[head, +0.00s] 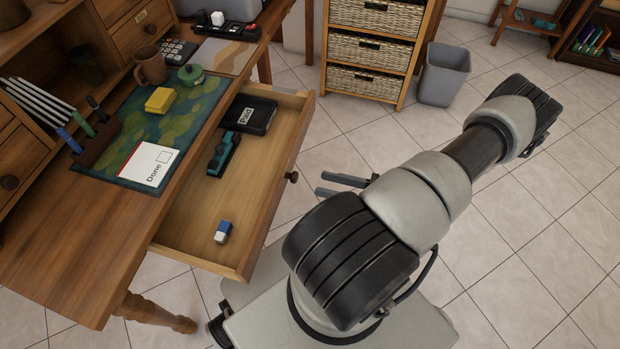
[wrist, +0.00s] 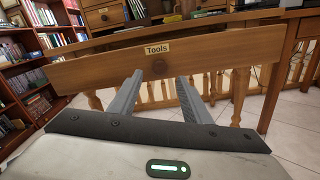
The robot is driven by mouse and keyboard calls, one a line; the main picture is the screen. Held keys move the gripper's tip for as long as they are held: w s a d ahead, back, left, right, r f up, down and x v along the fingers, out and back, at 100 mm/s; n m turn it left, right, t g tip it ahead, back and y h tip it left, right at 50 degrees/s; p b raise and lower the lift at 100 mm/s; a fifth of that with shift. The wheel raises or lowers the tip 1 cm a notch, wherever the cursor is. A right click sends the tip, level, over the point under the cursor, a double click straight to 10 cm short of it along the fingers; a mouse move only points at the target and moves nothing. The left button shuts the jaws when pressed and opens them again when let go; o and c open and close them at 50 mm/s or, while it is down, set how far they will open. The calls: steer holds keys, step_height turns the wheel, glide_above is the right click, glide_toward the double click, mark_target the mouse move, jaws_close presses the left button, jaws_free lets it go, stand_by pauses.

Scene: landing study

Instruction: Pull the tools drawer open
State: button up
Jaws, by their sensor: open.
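The tools drawer (head: 185,222) is pulled out from the wooden desk, and its inside is in plain view. In the wrist view its wooden front (wrist: 215,50) carries a "Tools" label and a round dark knob (wrist: 160,67). The knob also shows in the head view (head: 291,177). My gripper (head: 322,184) is open and empty, a short way in front of the knob and not touching it. In the wrist view my gripper's fingers (wrist: 160,78) point at the drawer front, one to each side of the knob.
In the drawer lie a black "Paid" case (head: 250,114), a teal stapler (head: 223,154) and a blue-white eraser (head: 222,231). A basket unit (head: 405,85) and grey bin (head: 444,75) stand behind. The tiled floor (head: 540,250) at right is clear.

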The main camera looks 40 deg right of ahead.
steer(key=v, duration=0.9)
steer(key=shift+s+d, duration=0.2)
steer(key=shift+s, duration=0.05)
